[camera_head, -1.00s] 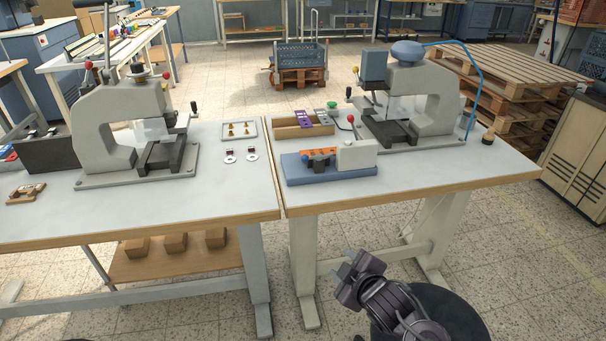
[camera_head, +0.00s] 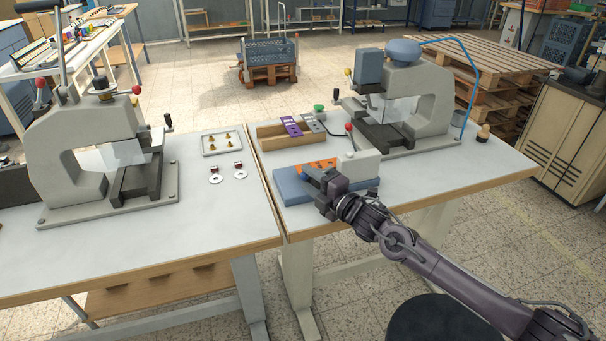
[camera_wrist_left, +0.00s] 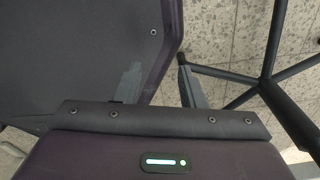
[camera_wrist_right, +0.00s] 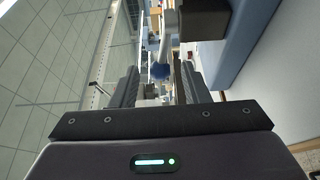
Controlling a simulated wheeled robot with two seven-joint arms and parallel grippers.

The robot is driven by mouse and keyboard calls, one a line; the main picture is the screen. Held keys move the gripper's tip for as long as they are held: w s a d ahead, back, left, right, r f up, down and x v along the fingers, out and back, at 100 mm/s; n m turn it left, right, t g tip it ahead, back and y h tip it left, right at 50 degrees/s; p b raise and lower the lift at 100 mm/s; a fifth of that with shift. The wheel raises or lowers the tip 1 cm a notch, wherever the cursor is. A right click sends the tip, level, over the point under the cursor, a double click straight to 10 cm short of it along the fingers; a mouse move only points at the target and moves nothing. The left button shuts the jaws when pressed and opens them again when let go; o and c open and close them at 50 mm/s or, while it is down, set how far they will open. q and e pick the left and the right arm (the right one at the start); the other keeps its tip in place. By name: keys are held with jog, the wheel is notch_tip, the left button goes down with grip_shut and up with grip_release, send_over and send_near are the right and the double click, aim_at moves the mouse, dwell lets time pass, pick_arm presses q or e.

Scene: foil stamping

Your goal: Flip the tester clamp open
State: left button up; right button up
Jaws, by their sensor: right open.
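The tester is a blue base (camera_head: 292,187) with a pale block (camera_head: 362,165) and an orange piece (camera_head: 314,165) on top, near the front of the right table. Its clamp lever, with a red ball knob (camera_head: 348,128), stands roughly upright above the pale block. My right gripper (camera_head: 318,176) is open and empty in front of the tester, covering part of its base. In the right wrist view its fingers (camera_wrist_right: 158,90) are apart, with the blue base (camera_wrist_right: 240,50) beside them. My left gripper (camera_wrist_left: 160,85) is open and empty, away from the tables.
A grey press (camera_head: 432,100) stands behind the tester, and a wooden tray (camera_head: 285,137) with purple and grey pieces lies behind it to the left. Another press (camera_head: 55,150) stands on the left table. The right table's front right area is clear.

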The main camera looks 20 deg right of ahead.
jog(key=shift+x, duration=1.1)
jog(key=shift+w, duration=0.2)
jog(key=shift+a, duration=0.1)
grip_shut()
jog(key=h, duration=0.1)
jog(key=m+h, duration=0.1)
jog(key=m+t+h, duration=0.1)
jog(key=shift+w+a, duration=0.3)
jog(key=shift+w, duration=0.1)
jog(key=m+h, duration=0.1)
jog(key=m+h+b, duration=0.1)
jog(key=h, duration=0.1)
jog(key=shift+w+t, duration=0.3)
jog(key=shift+w, duration=0.1)
jog(key=shift+w+d+m+h, duration=0.15)
jog(key=shift+m+h, duration=0.25)
jog(key=shift+h, duration=0.2)
pick_arm(q)
jog(key=w, duration=0.2)
jog(key=shift+w+a+f, duration=0.35)
